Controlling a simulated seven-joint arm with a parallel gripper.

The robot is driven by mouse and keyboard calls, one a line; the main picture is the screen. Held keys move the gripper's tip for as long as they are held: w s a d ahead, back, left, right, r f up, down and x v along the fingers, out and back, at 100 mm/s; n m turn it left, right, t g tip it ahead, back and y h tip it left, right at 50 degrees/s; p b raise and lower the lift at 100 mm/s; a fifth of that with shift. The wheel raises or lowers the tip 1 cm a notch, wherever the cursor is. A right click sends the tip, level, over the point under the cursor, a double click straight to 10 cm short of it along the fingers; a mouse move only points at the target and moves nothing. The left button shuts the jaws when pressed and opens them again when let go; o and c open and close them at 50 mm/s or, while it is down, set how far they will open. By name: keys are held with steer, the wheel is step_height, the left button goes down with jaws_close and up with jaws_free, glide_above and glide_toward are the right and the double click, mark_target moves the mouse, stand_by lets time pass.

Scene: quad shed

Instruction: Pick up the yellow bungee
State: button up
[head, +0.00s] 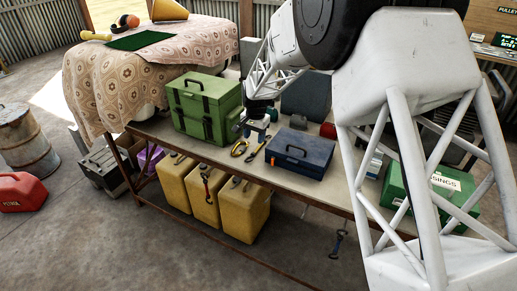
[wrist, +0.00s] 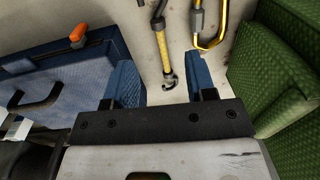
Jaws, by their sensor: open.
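The yellow bungee (head: 256,149) lies on the bench top between the green box and the dark blue toolbox. In the wrist view the yellow bungee (wrist: 161,45) runs upward from a dark metal hook, which shows between my fingers. My gripper (wrist: 163,72) has two blue fingers spread apart with nothing held between them. In the head view my gripper (head: 257,124) is by the hook end of the bungee, partly hidden by my wrist. The exact height above the bench is hard to tell.
A yellow carabiner (wrist: 211,25) lies right beside the bungee. A blue toolbox (head: 297,153) and a green box (head: 204,105) flank the gap closely. Yellow jerrycans (head: 242,211) stand below the bench. A dark cord with a hook (head: 338,241) hangs at the bench's front edge.

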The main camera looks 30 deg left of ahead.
mark_target(259, 148)
steer(key=shift+f, duration=1.3)
steer(key=shift+s+a+f, duration=0.1)
steer(key=shift+a+f, duration=0.05)
steer(key=shift+f, duration=2.45)
jaws_close()
